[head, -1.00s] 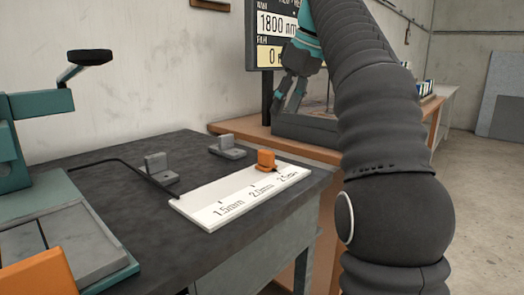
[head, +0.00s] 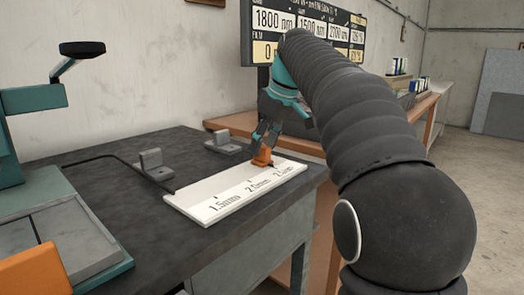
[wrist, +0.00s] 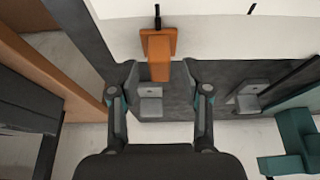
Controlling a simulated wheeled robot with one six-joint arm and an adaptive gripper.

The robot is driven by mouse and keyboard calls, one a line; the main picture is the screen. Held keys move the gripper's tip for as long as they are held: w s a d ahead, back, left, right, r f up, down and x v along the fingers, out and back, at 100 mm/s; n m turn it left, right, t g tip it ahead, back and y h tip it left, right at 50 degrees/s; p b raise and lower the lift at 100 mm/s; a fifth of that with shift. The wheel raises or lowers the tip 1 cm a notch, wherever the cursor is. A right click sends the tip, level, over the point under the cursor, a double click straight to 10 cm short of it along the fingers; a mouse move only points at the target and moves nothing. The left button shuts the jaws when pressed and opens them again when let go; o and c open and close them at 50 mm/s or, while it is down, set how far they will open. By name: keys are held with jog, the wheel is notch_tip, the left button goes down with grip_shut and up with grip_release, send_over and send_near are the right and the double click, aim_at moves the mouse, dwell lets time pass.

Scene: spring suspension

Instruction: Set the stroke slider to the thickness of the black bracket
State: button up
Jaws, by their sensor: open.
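The stroke slider is an orange knob (head: 262,157) on a white scale plate (head: 205,211) marked 1.5mm, 2.0mm and a partly hidden third label. It sits at the right part of the scale, past 2.0mm. My gripper (head: 266,140) is open just above and behind the knob in the head view. In the wrist view the orange knob (wrist: 159,52) lies centred between the open fingers of my gripper (wrist: 159,78), at their tips; I cannot tell whether they touch it. I cannot make out a clearly black bracket.
Two small grey brackets, a left one (head: 152,160) and a right one (head: 224,143), stand on the dark bench (head: 115,165) behind the plate. A teal machine (head: 25,180) is at left. A display panel (head: 303,32) shows 1800, 1500 and 2100 values.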

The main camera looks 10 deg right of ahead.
jog(key=shift+x, duration=1.05)
grip_shut()
